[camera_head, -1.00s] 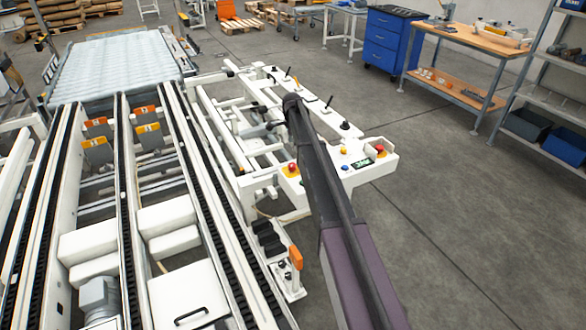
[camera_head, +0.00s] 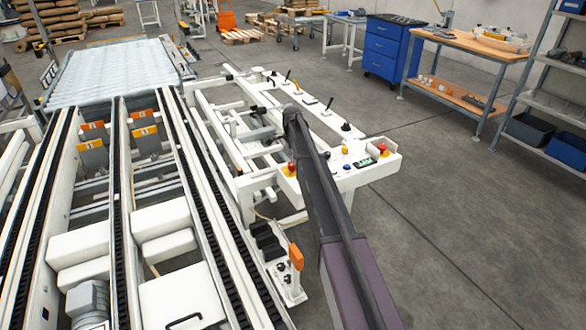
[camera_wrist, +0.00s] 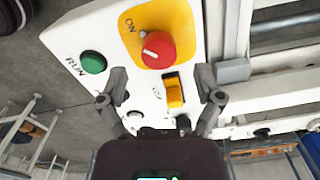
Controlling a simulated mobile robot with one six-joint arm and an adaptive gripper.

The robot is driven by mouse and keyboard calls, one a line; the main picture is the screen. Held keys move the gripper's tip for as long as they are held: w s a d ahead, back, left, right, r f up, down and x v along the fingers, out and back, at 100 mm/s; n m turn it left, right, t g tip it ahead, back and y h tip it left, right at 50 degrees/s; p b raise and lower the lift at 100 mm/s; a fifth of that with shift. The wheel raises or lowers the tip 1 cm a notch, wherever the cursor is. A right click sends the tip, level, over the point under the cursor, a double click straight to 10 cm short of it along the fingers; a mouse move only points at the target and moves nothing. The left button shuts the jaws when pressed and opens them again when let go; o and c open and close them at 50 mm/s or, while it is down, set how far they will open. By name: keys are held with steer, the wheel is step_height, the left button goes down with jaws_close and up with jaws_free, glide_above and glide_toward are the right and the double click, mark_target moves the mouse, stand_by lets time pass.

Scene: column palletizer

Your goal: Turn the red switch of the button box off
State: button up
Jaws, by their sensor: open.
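In the wrist view the red switch (camera_wrist: 158,50) is a round knob with a white mark, on a yellow plate (camera_wrist: 184,18) lettered ON. It sits on the white button box (camera_wrist: 215,35). In the head view my arm hides the gripper.
A green RUN button (camera_wrist: 93,63) is left of the knob. In the head view the white control panel (camera_head: 365,176) carries red knobs at its left (camera_head: 289,170) and right (camera_head: 383,149). Conveyor rails (camera_head: 120,180) fill the left. Open floor (camera_head: 460,230) lies to the right.

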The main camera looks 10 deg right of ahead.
steer(key=shift+f+b, duration=1.2)
steer(key=shift+f, duration=0.35)
